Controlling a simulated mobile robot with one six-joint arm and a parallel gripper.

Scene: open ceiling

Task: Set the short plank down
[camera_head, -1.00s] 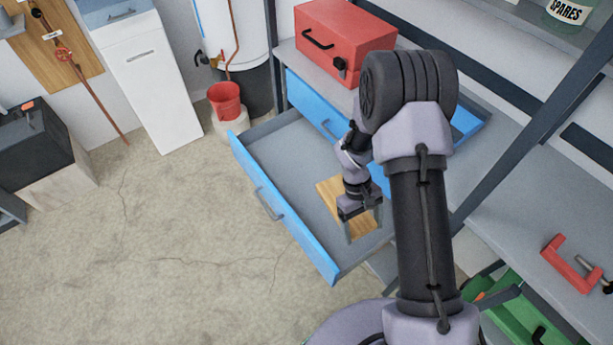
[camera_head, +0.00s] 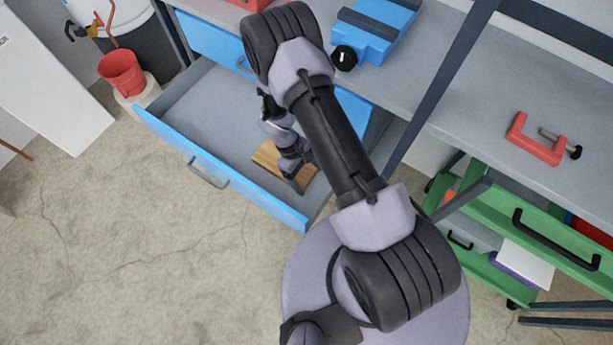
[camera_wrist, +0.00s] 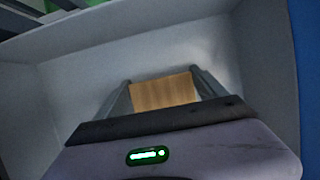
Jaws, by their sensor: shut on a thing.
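The short plank (camera_head: 268,155) is a light wooden board inside the open blue drawer (camera_head: 178,147), toward its right end in the head view. My gripper (camera_head: 299,187) is down in the drawer, shut on the plank. In the wrist view the plank (camera_wrist: 163,91) lies between my two fingers (camera_wrist: 163,98), with the drawer's grey floor and walls around it. My gripper hides part of the plank in the head view. I cannot tell whether the plank touches the drawer floor.
The left part of the drawer floor is bare. A red bucket (camera_head: 121,73) stands beyond the drawer's left end. A red clamp (camera_head: 535,142) lies on the grey shelf at right, above an open green drawer (camera_head: 545,238). A blue case (camera_head: 378,30) is on the bench.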

